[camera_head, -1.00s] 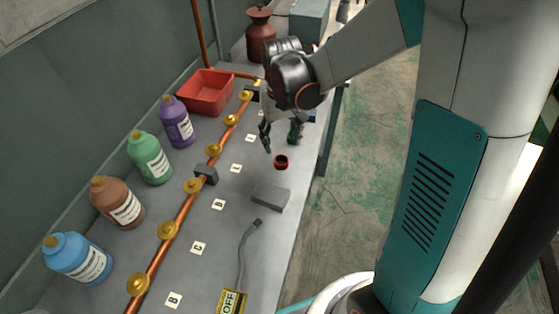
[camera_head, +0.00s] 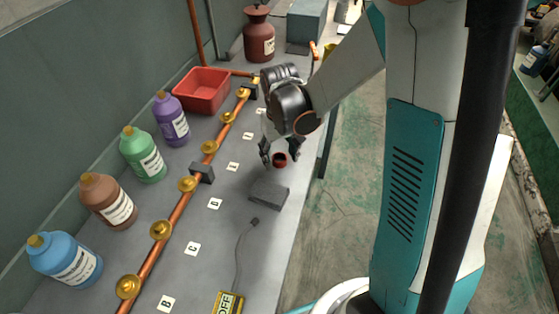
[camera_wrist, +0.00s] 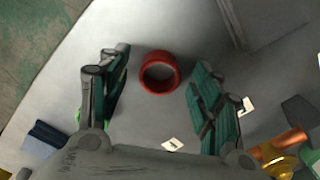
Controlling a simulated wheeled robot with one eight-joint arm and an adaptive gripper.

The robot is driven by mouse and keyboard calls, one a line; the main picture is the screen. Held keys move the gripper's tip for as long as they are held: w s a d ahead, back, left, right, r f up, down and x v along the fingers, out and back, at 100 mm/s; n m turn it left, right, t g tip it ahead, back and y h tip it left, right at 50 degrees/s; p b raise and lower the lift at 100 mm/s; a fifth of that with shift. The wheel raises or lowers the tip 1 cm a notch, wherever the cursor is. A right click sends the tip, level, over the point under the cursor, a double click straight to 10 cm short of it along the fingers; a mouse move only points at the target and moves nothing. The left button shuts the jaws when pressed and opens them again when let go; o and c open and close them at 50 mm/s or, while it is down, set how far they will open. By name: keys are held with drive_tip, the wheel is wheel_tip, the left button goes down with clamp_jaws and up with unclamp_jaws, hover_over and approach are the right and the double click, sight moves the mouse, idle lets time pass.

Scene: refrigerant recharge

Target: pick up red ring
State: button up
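The red ring (camera_head: 280,160) lies on the grey bench top near its right edge. In the wrist view the red ring (camera_wrist: 159,72) sits centred just ahead of the gap between the fingers. My gripper (camera_head: 279,158) is above the bench at the ring, fingers pointing down, one finger on each side of it in the head view. In the wrist view my gripper (camera_wrist: 158,92) is open and empty, with clear gaps between the ring and both fingers.
A copper pipe (camera_head: 181,208) with brass valves runs along the left. Several bottles and a red bin (camera_head: 203,90) stand by the wall.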

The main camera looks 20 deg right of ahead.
drive_tip(key=c, duration=0.7)
drive_tip(key=shift+c, duration=0.2)
drive_tip(key=shift+r, duration=0.1)
wheel_tip(320, 180, up, 24)
drive_tip(key=p, duration=1)
